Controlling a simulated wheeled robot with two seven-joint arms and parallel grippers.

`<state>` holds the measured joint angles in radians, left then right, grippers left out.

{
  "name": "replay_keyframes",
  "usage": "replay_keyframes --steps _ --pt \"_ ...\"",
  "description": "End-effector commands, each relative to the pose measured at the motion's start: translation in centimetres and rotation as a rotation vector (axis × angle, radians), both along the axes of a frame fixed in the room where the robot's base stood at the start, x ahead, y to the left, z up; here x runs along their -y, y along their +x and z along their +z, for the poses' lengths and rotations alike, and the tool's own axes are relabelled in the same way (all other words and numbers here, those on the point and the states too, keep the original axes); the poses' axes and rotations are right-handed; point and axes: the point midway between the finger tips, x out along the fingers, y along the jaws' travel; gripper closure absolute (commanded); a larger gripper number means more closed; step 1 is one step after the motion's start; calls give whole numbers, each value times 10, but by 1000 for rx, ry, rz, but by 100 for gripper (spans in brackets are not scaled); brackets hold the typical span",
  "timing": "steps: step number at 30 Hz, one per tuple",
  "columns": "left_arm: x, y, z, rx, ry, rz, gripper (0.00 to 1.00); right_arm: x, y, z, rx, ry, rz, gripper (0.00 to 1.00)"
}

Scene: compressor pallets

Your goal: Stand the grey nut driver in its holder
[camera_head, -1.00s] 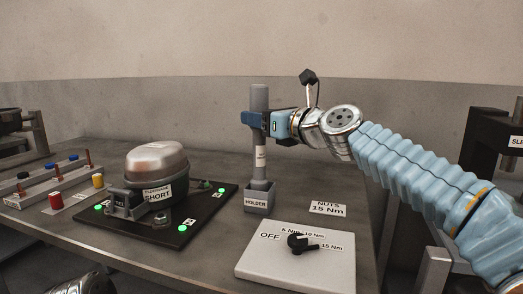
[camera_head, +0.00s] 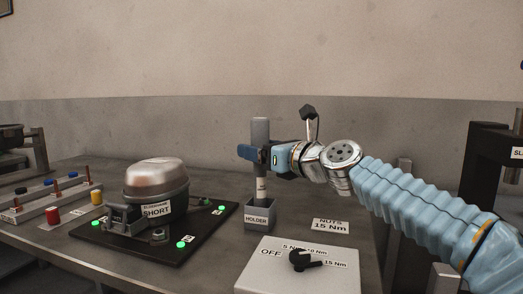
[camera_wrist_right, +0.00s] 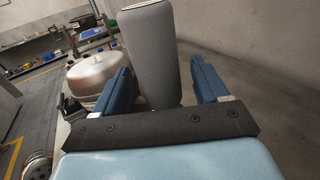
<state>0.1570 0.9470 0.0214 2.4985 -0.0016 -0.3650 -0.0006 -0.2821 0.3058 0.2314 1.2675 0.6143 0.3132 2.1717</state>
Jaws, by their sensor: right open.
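The grey nut driver (camera_head: 261,135) stands upright in the head view, its lower end inside the grey box labelled HOLDER (camera_head: 259,216). My right gripper (camera_head: 250,153) is at the driver's upper part, coming from the right. In the right wrist view the driver (camera_wrist_right: 153,55) rises between the two blue fingers of my right gripper (camera_wrist_right: 163,88). The fingers are open, with gaps on both sides of the driver. The driver's bottom inside the holder is hidden. My left gripper is not in view.
A compressor (camera_head: 156,180) marked SHORT sits on a black pallet (camera_head: 190,245) with green lights, left of the holder. A white panel (camera_head: 290,278) with a black knob (camera_head: 304,261) lies in front. A rack with coloured pieces (camera_head: 50,200) is at the left.

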Motion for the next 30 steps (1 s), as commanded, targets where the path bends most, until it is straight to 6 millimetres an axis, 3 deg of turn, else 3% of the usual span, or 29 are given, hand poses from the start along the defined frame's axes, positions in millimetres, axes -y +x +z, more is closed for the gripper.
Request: replay_keyframes --steps 5,21,30 --pt "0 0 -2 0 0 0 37 5 -5 1 1 0 -1 27" --pt "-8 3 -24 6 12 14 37 75 -83 2 2 -1 -2 27" --pt "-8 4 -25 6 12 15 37 81 -89 2 0 0 1 27"
